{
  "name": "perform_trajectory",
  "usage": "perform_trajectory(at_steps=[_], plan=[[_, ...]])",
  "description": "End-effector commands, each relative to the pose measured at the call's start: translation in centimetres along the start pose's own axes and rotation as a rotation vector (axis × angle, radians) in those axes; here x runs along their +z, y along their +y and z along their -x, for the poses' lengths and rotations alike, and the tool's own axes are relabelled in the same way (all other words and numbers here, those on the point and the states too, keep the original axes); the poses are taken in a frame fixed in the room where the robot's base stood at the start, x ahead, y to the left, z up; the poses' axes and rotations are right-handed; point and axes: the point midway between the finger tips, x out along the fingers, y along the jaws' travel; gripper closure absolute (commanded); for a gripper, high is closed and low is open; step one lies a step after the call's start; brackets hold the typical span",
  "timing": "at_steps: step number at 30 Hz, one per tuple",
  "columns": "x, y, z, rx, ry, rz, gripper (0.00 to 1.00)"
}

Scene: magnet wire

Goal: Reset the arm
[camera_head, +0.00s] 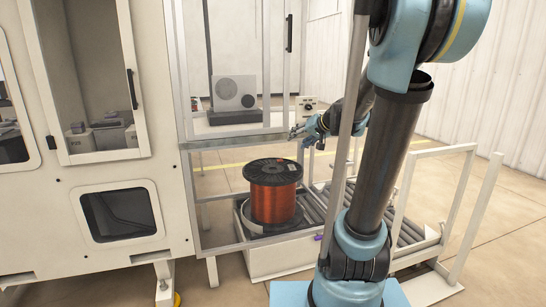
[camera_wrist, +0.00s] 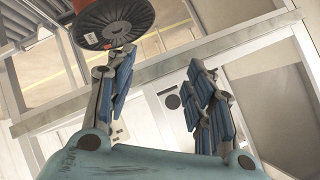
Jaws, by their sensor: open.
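My gripper (camera_head: 309,131) is held in the air up and to the right of a spool of copper-coloured magnet wire (camera_head: 272,205), in the head view. The spool stands upright with a black top flange on a low base at the end of a roller conveyor. In the wrist view my gripper (camera_wrist: 160,95) has its two blue-padded fingers spread apart, with nothing between them. The spool (camera_wrist: 112,18) shows at the top of that view, apart from the fingers, and is partly cut off. My arm hides part of the conveyor in the head view.
A large white machine cabinet (camera_head: 110,205) with windows fills the left. A metal frame (camera_head: 235,143) stands around the spool's back and left. The roller conveyor (camera_head: 318,203) runs to the right, with a white rail frame (camera_head: 440,152) beyond my arm. Open floor lies at right.

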Motion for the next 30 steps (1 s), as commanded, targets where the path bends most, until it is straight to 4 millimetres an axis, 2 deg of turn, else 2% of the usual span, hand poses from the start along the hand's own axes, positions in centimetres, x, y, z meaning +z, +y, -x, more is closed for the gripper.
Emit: perform_trajectory(at_steps=[3,8,18,24,30], plan=[[4.4,0.2,1.8,0.047,-0.079,0.031,0.52],[10.0,1.1,4.1,0.122,-0.186,0.069,0.52],[21.4,5.1,9.6,0.316,-0.394,0.13,0.52],[27.3,8.3,13.0,0.448,-0.499,0.154,0.52],[31.0,10.8,15.5,0.551,-0.564,0.165,0.52]])
